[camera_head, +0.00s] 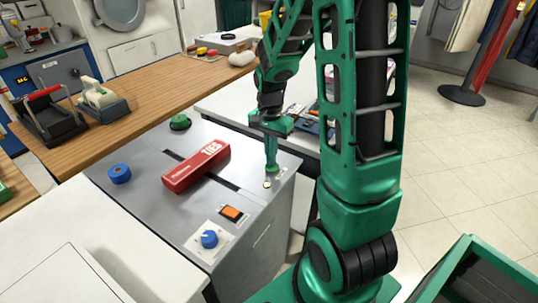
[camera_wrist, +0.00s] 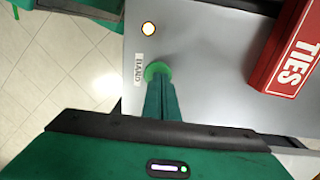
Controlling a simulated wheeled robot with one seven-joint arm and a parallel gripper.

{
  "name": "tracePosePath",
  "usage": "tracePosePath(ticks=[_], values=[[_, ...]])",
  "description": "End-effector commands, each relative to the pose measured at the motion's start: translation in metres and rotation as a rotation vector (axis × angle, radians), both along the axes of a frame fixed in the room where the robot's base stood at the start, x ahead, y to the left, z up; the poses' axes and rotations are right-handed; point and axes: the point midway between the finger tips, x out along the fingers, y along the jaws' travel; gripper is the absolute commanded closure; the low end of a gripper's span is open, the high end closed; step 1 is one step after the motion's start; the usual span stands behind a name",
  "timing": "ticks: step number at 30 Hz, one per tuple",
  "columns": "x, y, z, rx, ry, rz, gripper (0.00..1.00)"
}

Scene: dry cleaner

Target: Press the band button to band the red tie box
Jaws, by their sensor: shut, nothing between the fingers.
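The red tie box (camera_head: 196,166), lettered TIES, lies across the dark slot in the grey banding machine's top (camera_head: 150,175). Its end also shows in the wrist view (camera_wrist: 283,52). The green band button (camera_wrist: 155,68) sits beside a white BAND label (camera_wrist: 138,69) near the machine's edge. My gripper (camera_head: 271,166) points down at this button, its shut, empty fingers covering part of it. The fingertips appear to be at the button; I cannot tell how far it is pressed. A small round lamp (camera_wrist: 148,29) glows warm white near the label.
The machine top also carries a blue knob (camera_head: 209,239), an orange switch (camera_head: 231,213), a blue roll (camera_head: 119,173) and a green-and-black round part (camera_head: 180,121). A wooden counter (camera_head: 150,85) stands behind. A green crate (camera_head: 465,262) is at lower right.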

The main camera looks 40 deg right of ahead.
Motion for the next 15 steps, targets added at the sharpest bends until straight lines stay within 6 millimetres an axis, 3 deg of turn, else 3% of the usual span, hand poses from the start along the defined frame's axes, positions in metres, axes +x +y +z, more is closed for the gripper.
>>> tracePosePath(ticks=[4, 15], values=[[-0.002, 0.0, -0.016, 0.001, 0.006, -0.001, 1.0], [0.007, 0.0, -0.024, 0.001, 0.025, -0.002, 1.0]])
